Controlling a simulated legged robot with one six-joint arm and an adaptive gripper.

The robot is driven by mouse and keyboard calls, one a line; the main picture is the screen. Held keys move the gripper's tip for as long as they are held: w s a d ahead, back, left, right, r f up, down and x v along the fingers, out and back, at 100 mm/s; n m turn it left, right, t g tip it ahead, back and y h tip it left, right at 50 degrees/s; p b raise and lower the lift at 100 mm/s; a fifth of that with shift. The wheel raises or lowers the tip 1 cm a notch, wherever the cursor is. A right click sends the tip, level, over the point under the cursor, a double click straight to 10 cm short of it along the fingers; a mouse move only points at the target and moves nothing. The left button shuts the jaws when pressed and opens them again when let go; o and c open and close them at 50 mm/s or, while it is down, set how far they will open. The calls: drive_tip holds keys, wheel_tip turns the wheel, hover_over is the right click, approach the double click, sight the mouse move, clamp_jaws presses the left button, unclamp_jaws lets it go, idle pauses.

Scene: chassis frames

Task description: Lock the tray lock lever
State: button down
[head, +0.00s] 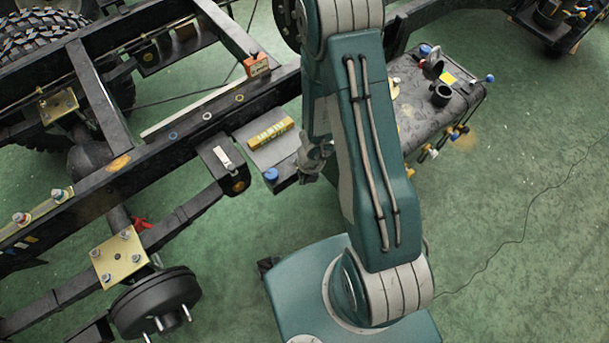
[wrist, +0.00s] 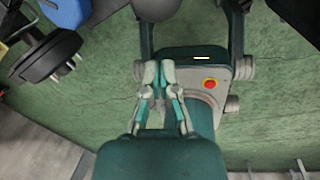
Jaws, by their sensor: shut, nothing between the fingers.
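A small pale metal lever (head: 223,157) sits on a black box on the chassis rail in the head view. Beside it is a grey tray-like box (head: 284,154) with a yellow block on top and a blue knob (head: 271,174) at its front corner. I cannot tell for sure which part is the tray lock lever. My gripper (head: 312,160) is at the right end of the grey box, partly hidden by my arm; contact cannot be told. In the wrist view my gripper (wrist: 158,70) is shut and empty, with no lever between its fingers.
Black chassis rails (head: 150,155) run diagonally at the left. A wheel hub (head: 155,302) is at lower left and shows in the wrist view (wrist: 48,55). A dark tank (head: 435,95) with coloured fittings stands right of my arm.

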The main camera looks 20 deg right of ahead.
drive_tip(key=shift+w+d+r, duration=0.15)
drive_tip(key=shift+w+r, duration=0.05)
drive_tip(key=shift+w, duration=0.75)
drive_tip(key=shift+w+d+r, duration=0.15)
drive_tip(key=shift+w+r, duration=0.05)
drive_tip(key=shift+w, duration=0.7)
